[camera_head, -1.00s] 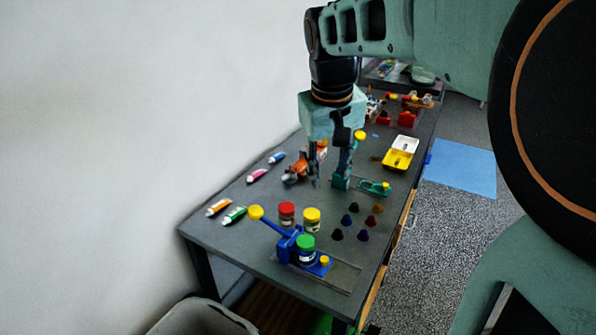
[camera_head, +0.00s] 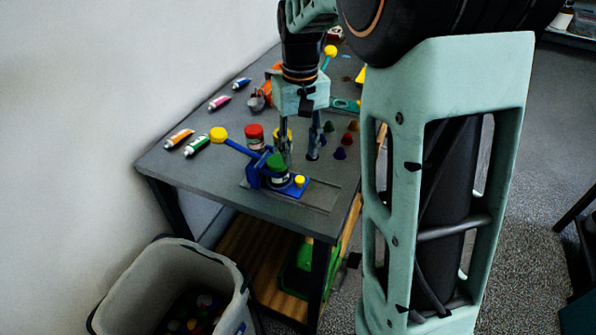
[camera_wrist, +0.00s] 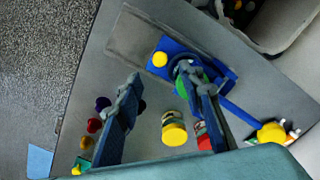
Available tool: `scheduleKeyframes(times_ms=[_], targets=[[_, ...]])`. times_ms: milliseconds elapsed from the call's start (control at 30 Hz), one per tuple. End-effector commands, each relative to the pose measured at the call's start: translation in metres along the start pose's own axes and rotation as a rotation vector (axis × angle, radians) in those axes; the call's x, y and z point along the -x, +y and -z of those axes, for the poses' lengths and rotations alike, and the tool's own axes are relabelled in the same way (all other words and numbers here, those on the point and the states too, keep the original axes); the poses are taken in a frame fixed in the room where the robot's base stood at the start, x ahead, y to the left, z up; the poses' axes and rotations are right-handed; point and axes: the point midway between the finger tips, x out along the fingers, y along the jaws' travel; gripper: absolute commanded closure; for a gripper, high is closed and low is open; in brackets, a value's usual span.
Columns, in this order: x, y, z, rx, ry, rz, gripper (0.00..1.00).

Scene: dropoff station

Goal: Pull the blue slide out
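The blue slide (camera_head: 290,190) is a flat blue plate with a small yellow knob (camera_head: 299,180), in a blue fixture near the table's front end. A green-lidded jar (camera_head: 278,168) stands on it. The fixture's lever (camera_head: 239,148) points back-left and ends in a yellow ball. In the wrist view the slide (camera_wrist: 173,46) and its knob (camera_wrist: 160,59) lie ahead of the fingers; the green-lidded jar is partly hidden by one finger. My gripper (camera_head: 300,156) is open and empty, pointing down just behind the slide. Its spread fingers (camera_wrist: 165,92) also show in the wrist view.
A red-lidded jar (camera_head: 254,138) and a yellow-lidded jar stand close behind the fixture. Several small dark cones (camera_head: 340,153) are to the right. Paint tubes (camera_head: 179,138) lie along the left. A shallow grey track (camera_head: 322,197) right of the slide is clear. A grey bin (camera_head: 163,265) stands below.

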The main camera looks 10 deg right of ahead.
Motion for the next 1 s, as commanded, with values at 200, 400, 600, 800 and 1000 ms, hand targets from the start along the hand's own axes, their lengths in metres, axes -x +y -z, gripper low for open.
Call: scheduleKeyframes(times_ms=[200, 400, 600, 800, 1000], targets=[[-0.045, 0.0, -0.001, 0.0, -0.004, 0.0, 0.64], [-0.069, 0.0, -0.001, 0.001, -0.002, -0.002, 0.64], [-0.076, 0.0, -0.001, 0.001, -0.001, -0.002, 0.64], [-0.076, 0.0, 0.0, 0.001, 0.0, -0.002, 0.64], [-0.076, 0.0, 0.0, 0.0, 0.0, -0.002, 0.86]])
